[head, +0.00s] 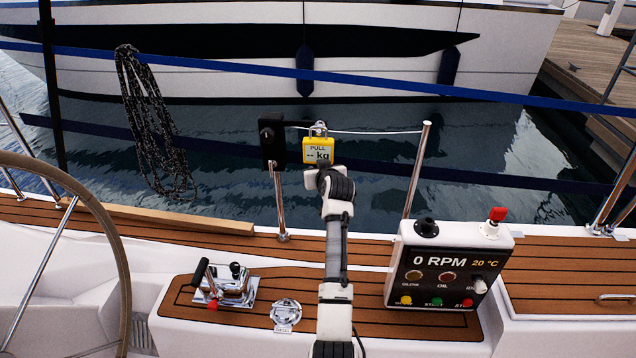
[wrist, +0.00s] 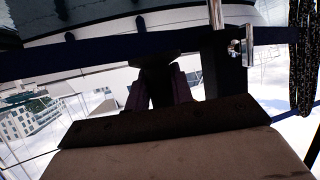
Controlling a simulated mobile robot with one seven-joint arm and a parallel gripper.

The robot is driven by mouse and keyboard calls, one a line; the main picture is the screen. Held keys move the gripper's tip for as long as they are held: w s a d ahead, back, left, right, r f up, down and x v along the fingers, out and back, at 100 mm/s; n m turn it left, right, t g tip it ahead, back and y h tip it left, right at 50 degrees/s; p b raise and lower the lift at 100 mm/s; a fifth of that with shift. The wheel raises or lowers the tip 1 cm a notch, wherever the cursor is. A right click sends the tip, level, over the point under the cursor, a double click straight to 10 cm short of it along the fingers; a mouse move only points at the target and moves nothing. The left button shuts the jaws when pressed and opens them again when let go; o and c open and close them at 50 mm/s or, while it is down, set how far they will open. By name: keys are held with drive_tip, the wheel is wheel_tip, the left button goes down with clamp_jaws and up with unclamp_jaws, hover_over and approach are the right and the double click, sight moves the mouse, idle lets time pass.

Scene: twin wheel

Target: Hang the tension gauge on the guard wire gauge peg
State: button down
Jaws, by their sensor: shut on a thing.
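The tension gauge (head: 317,150) is a yellow box with a "PULL" and "kg" display and a metal shackle (head: 318,129) on top. It is upright at the guard wire (head: 370,132), its shackle at about wire height. My gripper (head: 318,171) is shut on the gauge from below. The peg is not clearly seen; I cannot tell whether the shackle is around it. In the wrist view my gripper's dark fingers (wrist: 163,88) reach toward a dark shape, with the gauge's face not readable.
A black block (head: 271,138) on a short steel post is just left of the gauge. A steel stanchion (head: 416,170) stands to the right. An engine panel (head: 447,270), a winch-like lever unit (head: 224,284) and a steering wheel (head: 100,220) are nearer. Coiled rope (head: 150,120) hangs left.

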drive_tip(key=shift+w+b, duration=0.6)
drive_tip(key=shift+w, duration=0.2)
idle(0.5)
drive_tip(key=shift+w+f+b, duration=0.35)
drive_tip(key=shift+w+b, duration=0.15)
drive_tip(key=shift+b, duration=0.1)
drive_tip(key=shift+w+d+f+b, duration=0.1)
drive_tip(key=shift+w+f+b, duration=0.05)
drive_tip(key=shift+f+b, duration=0.3)
idle(1.2)
drive_tip(key=c, duration=1.1)
unclamp_jaws()
drive_tip(key=shift+c, duration=0.2)
drive_tip(key=shift+f, duration=0.1)
